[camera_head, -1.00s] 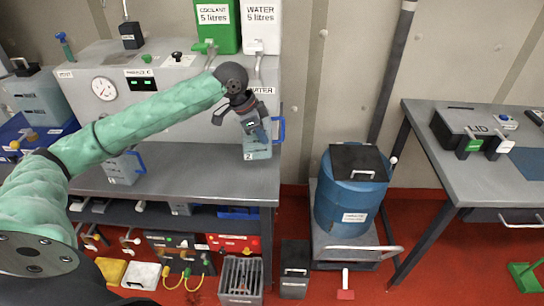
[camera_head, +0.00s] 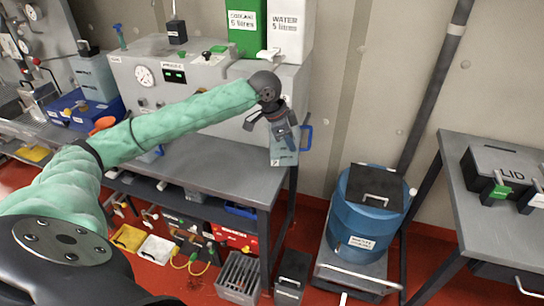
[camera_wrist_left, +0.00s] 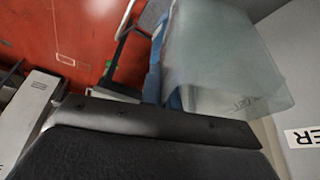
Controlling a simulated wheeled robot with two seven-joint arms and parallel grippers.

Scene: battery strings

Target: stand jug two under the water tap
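Jug two (camera_head: 284,155) is a grey-blue translucent jug with a blue handle (camera_head: 307,134) on its right. It stands upright at the right end of the grey bench, below and a little right of the water tap (camera_head: 268,54). The white water tank (camera_head: 290,30) is above. My left gripper (camera_head: 272,120) is at the jug's top, its dark fingers apart, and covers part of it. In the left wrist view a dark finger (camera_wrist_left: 150,130) lies in front of the translucent jug (camera_wrist_left: 220,60); I see no grip on it. My right gripper is not in view.
The green coolant tank (camera_head: 246,25) is left of the water tank. A control box with a gauge (camera_head: 145,75) stands behind my left arm. A blue waste drum (camera_head: 365,215) is on a trolley on the red floor. A second table (camera_head: 465,190) is at right.

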